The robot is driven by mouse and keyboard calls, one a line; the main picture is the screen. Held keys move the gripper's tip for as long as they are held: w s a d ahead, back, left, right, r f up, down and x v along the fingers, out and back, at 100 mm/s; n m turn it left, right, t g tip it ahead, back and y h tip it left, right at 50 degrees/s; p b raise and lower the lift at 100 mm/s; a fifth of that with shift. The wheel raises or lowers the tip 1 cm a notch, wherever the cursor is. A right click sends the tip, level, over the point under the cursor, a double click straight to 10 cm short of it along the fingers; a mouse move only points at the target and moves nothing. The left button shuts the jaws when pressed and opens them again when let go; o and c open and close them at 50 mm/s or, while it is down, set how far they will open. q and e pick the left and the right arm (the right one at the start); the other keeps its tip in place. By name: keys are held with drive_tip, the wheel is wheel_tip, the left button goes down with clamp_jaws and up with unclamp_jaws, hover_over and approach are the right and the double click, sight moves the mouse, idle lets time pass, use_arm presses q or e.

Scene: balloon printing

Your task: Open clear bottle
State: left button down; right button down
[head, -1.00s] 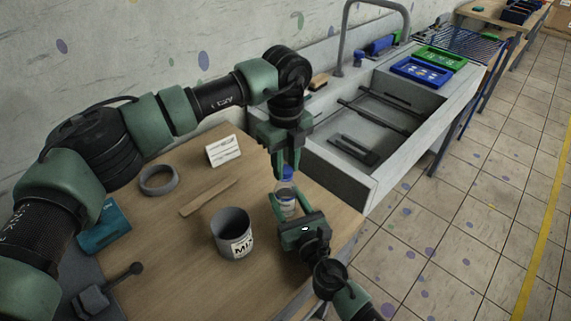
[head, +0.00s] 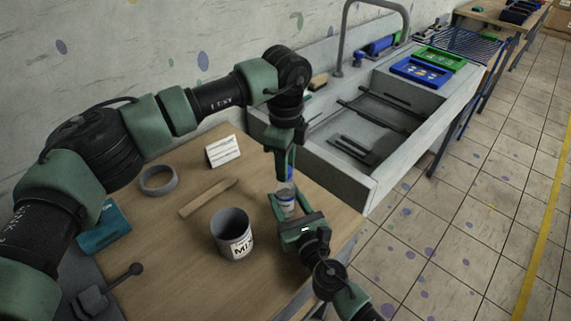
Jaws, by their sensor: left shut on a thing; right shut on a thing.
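A clear bottle (head: 286,203) with a blue cap (head: 290,174) stands upright on the wooden table in the head view, near its right edge. My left gripper (head: 284,176) comes down from above and is shut on the blue cap, which its fingers partly hide. My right gripper (head: 284,207) reaches in from the front right and is shut on the bottle's body, lower down.
A grey cup labelled MIX (head: 232,236) stands left of the bottle. A wooden stick (head: 208,198), a grey ring (head: 158,180), a white card (head: 223,151) and a teal box (head: 104,228) are on the table. A sink (head: 350,150) adjoins behind right.

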use_arm(q)
drive_tip(key=shift+r, duration=0.25)
drive_tip(key=shift+r, duration=0.85)
drive_tip(key=shift+r, duration=2)
use_arm(e)
drive_tip(key=c, duration=0.6)
unclamp_jaws()
